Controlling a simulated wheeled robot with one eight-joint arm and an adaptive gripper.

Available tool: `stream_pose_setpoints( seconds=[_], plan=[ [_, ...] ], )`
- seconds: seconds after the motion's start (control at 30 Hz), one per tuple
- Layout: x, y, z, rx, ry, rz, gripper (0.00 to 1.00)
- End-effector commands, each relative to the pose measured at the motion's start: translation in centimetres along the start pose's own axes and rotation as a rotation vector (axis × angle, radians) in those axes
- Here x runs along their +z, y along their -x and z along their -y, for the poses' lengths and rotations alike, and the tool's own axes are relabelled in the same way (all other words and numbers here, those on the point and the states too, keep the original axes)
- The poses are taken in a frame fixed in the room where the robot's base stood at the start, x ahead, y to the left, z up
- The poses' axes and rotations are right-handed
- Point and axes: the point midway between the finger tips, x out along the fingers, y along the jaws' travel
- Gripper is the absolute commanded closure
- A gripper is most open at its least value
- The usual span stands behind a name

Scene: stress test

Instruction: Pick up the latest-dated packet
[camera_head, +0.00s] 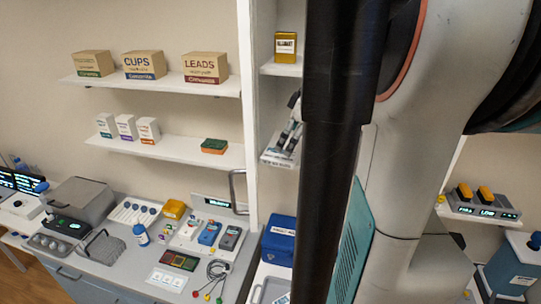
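Three small white packets stand side by side on the middle wall shelf: the left packet (105,125), the middle packet (126,127) and the right packet (148,130). Each has a coloured band near its base. Their print is too small for me to read any date. A flat white sheet or set of packets (167,280) lies at the counter's front; I cannot tell which it is. My arm fills the right of the picture and hides what is behind it. My gripper is not in view.
Cartons labelled CUPS (144,66) and LEADS (205,68) stand on the upper shelf. A green-and-orange sponge-like block (214,146) sits right of the packets. The counter below holds a grey machine (80,201), a wire rack (101,247), a bottle (141,234) and coiled leads (216,272).

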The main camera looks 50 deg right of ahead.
Motion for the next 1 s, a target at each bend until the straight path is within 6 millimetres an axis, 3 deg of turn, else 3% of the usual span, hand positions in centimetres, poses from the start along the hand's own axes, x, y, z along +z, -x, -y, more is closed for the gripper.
stream_pose_setpoints(
  seconds=[0.27, 0.8, 1.0],
  plan=[
    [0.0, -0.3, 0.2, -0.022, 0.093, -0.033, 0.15],
    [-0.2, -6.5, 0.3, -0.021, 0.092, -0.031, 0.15],
    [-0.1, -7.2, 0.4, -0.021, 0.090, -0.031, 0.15]
  ],
)
